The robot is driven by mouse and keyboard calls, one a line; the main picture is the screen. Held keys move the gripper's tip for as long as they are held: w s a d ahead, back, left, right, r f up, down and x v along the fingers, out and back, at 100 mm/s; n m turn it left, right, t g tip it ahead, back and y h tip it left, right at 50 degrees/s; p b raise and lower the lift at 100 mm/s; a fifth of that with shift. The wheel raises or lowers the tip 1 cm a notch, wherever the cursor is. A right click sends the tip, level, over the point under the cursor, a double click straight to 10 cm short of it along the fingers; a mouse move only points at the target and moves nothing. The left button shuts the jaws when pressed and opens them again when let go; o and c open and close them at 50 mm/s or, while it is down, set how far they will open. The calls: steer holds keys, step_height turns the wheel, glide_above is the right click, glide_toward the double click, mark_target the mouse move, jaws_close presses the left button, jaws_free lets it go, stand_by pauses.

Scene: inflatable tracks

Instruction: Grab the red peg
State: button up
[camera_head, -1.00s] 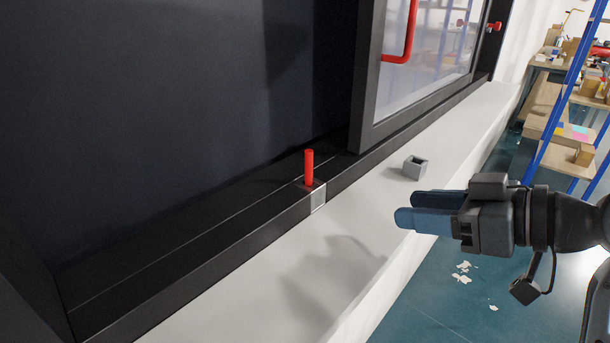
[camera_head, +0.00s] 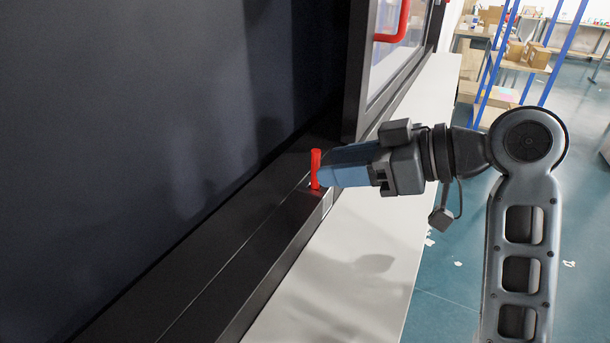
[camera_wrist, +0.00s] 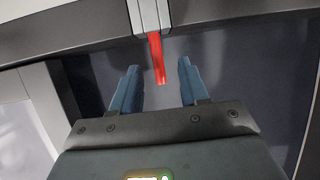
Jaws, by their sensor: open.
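The red peg (camera_head: 316,166) stands upright on the dark track along the sill. In the wrist view the red peg (camera_wrist: 157,58) lies ahead of and between the two blue fingers, with a gap on each side; its lower part is near the fingertip line. My gripper (camera_head: 322,176) is open, reaching in from the right, with its fingertips right at the peg in the head view. In the wrist view the fingertips of my gripper (camera_wrist: 159,70) are spread apart and hold nothing. Whether a finger touches the peg cannot be told.
A sliding window frame (camera_head: 358,75) with a red handle (camera_head: 393,30) stands behind my gripper. The white ledge (camera_head: 345,270) runs along the track and is bare in front. Shelves (camera_head: 500,65) stand farther back at the right.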

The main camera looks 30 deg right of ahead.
mark_target(305, 183)
steer(key=p+x, duration=0.1)
steer(key=x, duration=0.5)
steer(key=shift+w+f, duration=0.1)
steer(key=shift+w, duration=0.15)
steer(key=shift+c, duration=0.2)
jaws_close()
